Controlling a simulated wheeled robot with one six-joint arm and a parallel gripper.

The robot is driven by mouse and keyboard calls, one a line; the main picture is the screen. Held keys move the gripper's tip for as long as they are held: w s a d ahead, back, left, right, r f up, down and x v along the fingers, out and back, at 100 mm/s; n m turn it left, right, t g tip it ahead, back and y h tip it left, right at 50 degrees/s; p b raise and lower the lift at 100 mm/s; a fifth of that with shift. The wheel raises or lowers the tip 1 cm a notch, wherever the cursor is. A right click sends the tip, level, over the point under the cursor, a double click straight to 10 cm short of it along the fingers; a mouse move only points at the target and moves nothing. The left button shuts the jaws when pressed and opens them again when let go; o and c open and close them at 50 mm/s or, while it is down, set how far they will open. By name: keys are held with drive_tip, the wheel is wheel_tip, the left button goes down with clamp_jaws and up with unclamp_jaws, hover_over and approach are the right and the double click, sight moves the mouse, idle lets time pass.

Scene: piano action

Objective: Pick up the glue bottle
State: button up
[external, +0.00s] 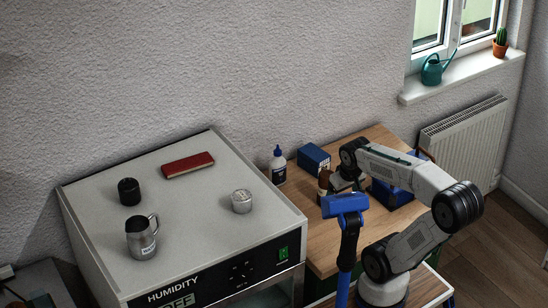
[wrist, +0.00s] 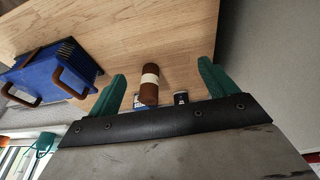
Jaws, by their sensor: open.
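A brown bottle with a pale label band (external: 324,180) stands nearer on the table. It also shows in the wrist view (wrist: 150,84), between the teal fingers. My gripper (wrist: 161,70) is open with a finger on each side of this brown bottle, with gaps visible. The white bottle is not clearly identifiable in the wrist view.
A blue box (external: 314,157) stands behind the brown bottle. A blue case with brown handles (wrist: 52,76) is left in the wrist view. The cabinet (external: 100,195) bears a mug, a red block, a black pot and a metal tin. Bare tabletop (external: 372,140) lies at the back right.

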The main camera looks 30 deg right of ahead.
drive_tip(key=w+d+f+t, duration=0.1)
drive_tip(key=w+f+t, duration=0.15)
drive_tip(key=w, duration=0.75)
drive_tip(key=w+d+f+t, duration=0.1)
drive_tip(key=w+t, duration=0.2)
drive_tip(key=w, duration=0.8)
drive_tip(key=n+t+y, duration=0.2)
drive_tip(key=t, duration=0.3)
hover_over(281, 169)
drive_tip(key=s, duration=0.3)
wheel_tip(281, 169, down, 2)
drive_tip(key=shift+g, duration=0.25)
drive_tip(key=f, duration=0.6)
drive_tip(key=shift+w+d+f, duration=0.2)
drive_tip(key=shift+w+f, duration=0.05)
drive_tip(key=shift+f, duration=0.05)
drive_tip(key=x, duration=0.5)
drive_tip(key=shift+f, duration=0.1)
drive_tip(key=c, duration=1.3)
drive_tip(key=shift+o, duration=0.2)
